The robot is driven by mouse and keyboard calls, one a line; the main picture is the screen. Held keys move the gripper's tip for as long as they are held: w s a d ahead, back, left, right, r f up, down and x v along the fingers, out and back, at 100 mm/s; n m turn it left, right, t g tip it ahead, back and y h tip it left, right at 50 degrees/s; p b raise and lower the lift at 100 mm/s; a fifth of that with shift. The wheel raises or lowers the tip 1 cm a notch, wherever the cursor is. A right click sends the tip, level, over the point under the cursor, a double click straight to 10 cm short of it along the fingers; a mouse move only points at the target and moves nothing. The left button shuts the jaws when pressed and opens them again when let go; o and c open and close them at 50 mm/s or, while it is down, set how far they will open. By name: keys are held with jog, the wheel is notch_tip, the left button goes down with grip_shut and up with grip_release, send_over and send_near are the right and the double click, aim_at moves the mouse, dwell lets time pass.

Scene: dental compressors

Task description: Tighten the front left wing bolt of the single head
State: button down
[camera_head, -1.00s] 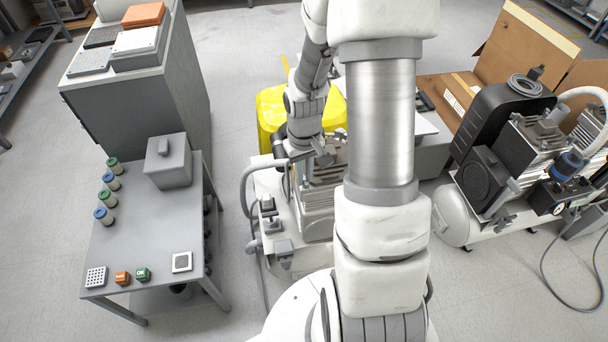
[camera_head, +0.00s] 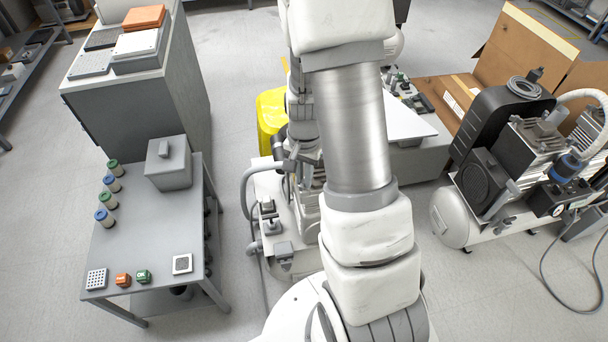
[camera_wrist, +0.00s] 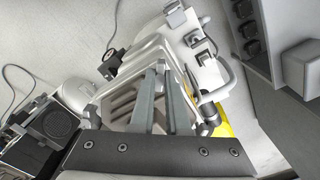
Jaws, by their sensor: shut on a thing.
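The single-head compressor (camera_head: 309,207) stands on its white base in the middle of the head view, partly hidden behind my arm. It also shows in the wrist view (camera_wrist: 119,103), below and beside my fingers. My gripper (camera_wrist: 160,68) has its two long grey fingers drawn together at the tips, over the edge of the head. It is shut on the front left wing bolt, which is too small and too covered by the fingertips to make out. In the head view my gripper is by the top left of the compressor, mostly hidden by my arm.
A grey table (camera_head: 130,238) with coloured cylinders, a grey box (camera_head: 168,163) and small buttons stands to the left. A yellow container (camera_head: 270,118) is behind the compressor. Another compressor (camera_head: 515,165) and a cardboard box (camera_head: 525,60) are at right. Floor shows between them.

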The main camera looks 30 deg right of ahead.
jog(key=shift+m, duration=0.6)
jog(key=c, duration=0.9)
grip_release()
notch_tip(320, 180, up, 18)
jog(key=p, duration=0.4)
jog(key=shift+f+p, duration=0.25)
jog(key=shift+p, duration=0.1)
